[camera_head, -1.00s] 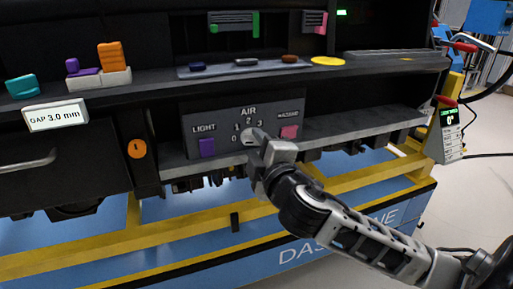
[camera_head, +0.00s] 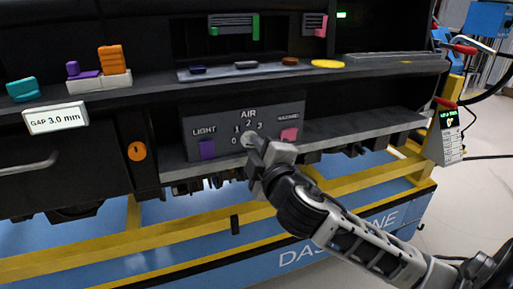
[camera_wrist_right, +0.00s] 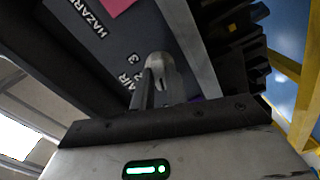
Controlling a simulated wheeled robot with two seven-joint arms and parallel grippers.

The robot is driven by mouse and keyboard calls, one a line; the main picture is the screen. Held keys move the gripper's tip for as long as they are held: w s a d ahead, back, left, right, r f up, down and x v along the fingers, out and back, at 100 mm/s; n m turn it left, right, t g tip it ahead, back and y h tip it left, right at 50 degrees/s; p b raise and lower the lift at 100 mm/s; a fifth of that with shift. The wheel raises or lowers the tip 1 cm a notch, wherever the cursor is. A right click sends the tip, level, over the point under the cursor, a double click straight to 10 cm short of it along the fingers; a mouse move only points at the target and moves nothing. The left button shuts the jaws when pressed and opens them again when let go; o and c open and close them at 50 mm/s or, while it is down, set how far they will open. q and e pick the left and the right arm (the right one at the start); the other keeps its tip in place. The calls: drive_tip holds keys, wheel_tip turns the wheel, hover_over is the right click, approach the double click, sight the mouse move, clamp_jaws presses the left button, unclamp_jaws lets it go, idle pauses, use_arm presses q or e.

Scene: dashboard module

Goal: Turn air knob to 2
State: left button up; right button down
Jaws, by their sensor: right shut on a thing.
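The air knob (camera_head: 248,139) is a light grey round knob on the dark control panel (camera_head: 285,106), below the word AIR and the numbers 0 to 3. In the right wrist view the knob (camera_wrist_right: 159,66) shows between my fingers, near the number 3. My right gripper (camera_head: 258,144) is shut on the knob and comes at it from the lower right. The gripper hides part of the knob in the head view, and I cannot tell which number it points to. My left gripper is not in view.
A purple LIGHT button (camera_head: 207,149) is left of the knob, and a pink HAZARD button (camera_head: 289,134) is right of it, close to my gripper. A dark shelf edge (camera_head: 365,127) runs to the right of the panel. A yellow rail (camera_head: 180,229) lies below.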

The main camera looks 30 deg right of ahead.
use_arm(q)
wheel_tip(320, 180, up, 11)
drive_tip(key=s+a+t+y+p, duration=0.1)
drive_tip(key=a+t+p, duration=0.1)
drive_tip(key=p, duration=0.4)
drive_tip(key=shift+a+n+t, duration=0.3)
use_arm(e)
drive_tip(key=m, duration=1.4)
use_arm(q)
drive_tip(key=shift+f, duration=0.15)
use_arm(e)
drive_tip(key=c, duration=1.4)
unclamp_jaws()
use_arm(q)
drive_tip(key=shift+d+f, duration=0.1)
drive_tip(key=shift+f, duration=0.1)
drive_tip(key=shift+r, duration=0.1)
use_arm(e)
drive_tip(key=shift+s+a, duration=0.1)
drive_tip(key=shift+s, duration=0.05)
